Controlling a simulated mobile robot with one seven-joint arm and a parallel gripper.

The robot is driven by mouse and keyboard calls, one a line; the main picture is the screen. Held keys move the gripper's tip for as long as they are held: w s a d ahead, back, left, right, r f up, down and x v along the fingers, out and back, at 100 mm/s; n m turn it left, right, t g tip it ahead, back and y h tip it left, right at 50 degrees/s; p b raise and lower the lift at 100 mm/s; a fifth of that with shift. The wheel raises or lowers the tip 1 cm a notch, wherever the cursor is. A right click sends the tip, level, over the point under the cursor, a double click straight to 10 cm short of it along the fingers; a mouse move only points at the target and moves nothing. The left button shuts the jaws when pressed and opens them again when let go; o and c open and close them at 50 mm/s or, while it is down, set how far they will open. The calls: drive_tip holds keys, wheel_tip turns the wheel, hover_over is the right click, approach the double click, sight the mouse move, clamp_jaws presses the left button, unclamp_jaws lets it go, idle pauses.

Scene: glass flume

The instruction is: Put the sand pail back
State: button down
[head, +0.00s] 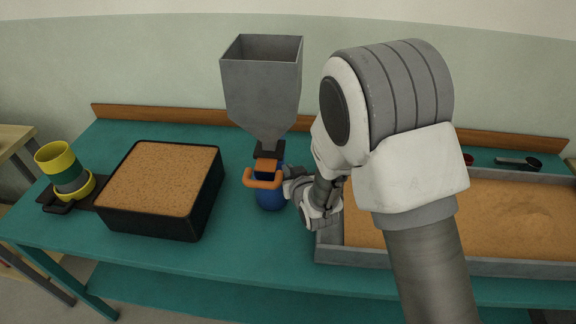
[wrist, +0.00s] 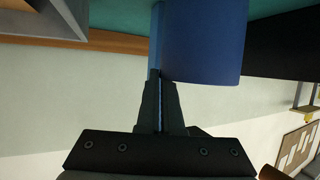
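The blue pail (head: 270,199) is upright below the spout of the grey hopper (head: 262,88), over the teal bench. I cannot tell whether it touches the bench. An orange handle-like part (head: 262,182) hides some of its top. In the wrist view the pail's blue wall (wrist: 205,42) fills the top middle, with a thin blue strip (wrist: 157,38) along its side. My gripper (head: 290,186) reaches the pail from the right. In the wrist view my gripper (wrist: 160,85) has its fingers closed on the blue strip.
A black sand-filled box (head: 150,225) stands left of the pail, with a yellow and green cup-like piece (head: 60,160) beyond it. A grey-walled sand tray (head: 420,258) lies to the right, partly behind my arm. Bench (head: 225,250) in front is clear.

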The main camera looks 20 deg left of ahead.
drive_tip(key=shift+f, duration=0.7)
drive_tip(key=shift+d, duration=0.1)
drive_tip(key=shift+s, duration=0.1)
drive_tip(key=shift+f, duration=0.15)
drive_tip(key=c, duration=1.1)
unclamp_jaws()
drive_tip(key=shift+r, duration=0.2)
drive_tip(key=v, duration=1.2)
